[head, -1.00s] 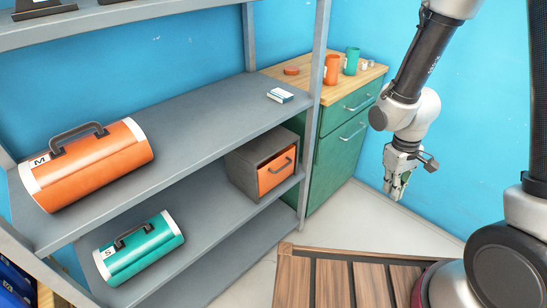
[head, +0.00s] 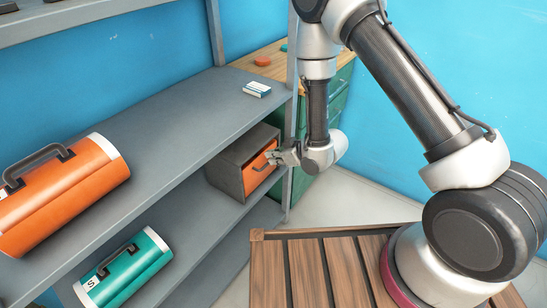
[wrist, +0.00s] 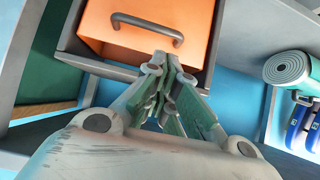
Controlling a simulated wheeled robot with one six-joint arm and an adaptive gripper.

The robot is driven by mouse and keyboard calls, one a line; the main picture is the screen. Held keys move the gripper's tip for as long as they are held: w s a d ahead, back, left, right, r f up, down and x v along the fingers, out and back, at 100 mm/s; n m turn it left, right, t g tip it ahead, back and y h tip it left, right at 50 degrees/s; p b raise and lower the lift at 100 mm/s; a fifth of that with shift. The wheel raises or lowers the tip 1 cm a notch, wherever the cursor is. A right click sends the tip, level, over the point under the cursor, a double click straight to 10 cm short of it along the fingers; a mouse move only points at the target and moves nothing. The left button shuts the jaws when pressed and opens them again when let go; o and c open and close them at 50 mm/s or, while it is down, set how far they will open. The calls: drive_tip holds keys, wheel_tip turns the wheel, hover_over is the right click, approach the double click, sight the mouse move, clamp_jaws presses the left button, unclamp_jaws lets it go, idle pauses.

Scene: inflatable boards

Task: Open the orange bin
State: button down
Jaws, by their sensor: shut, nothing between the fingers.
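The orange bin (head: 262,164) is a drawer front set in a grey box (head: 228,170) on the lower shelf. In the wrist view the orange front (wrist: 195,18) shows a dark grey bar handle (wrist: 147,28) across it. My gripper (head: 272,157) is in front of the bin in the head view and covers part of the front. In the wrist view my gripper (wrist: 170,62) has its fingertips together, just below the handle's right end. Nothing is between the fingers. I cannot tell whether the fingertips touch the front.
A grey shelf post (head: 290,120) stands right beside the box. An orange roll (head: 65,195) and a teal roll (head: 125,268) lie on the shelves to the left. A small white box (head: 257,89) sits on the shelf above. A wooden slatted surface (head: 300,280) is in front.

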sight(257, 160)
drive_tip(key=x, duration=0.7)
drive_tip(key=shift+d, duration=0.1)
